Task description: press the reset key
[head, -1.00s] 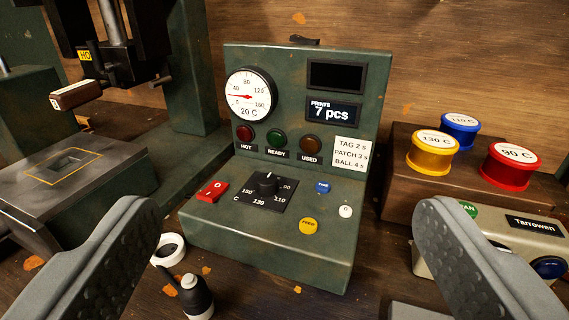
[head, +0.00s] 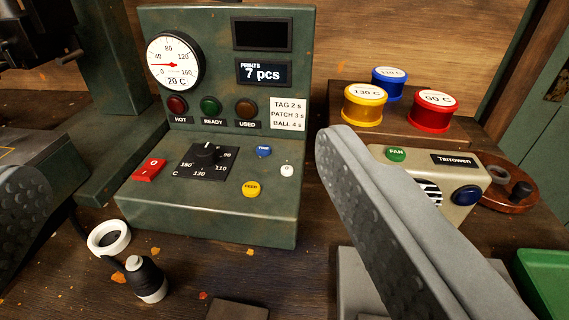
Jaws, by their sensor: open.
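A green control box (head: 215,224) stands at centre left with its sloped panel facing me. The panel bears a small round white key (head: 287,170) at its right edge, whose mark is too small to read. A blue key (head: 263,151) and a yellow FEED key (head: 251,189) are beside it. No key is visibly labelled reset. My gripper (head: 185,158) is open and empty. Its left finger is at the left edge, and its right finger is right of the white key, covering part of the beige box. I see no contact with the panel.
A red switch (head: 149,169) and a dial (head: 207,158) share the panel. A beige box (head: 472,174) with a green FAN key stands right, below several coloured tins (head: 433,111).

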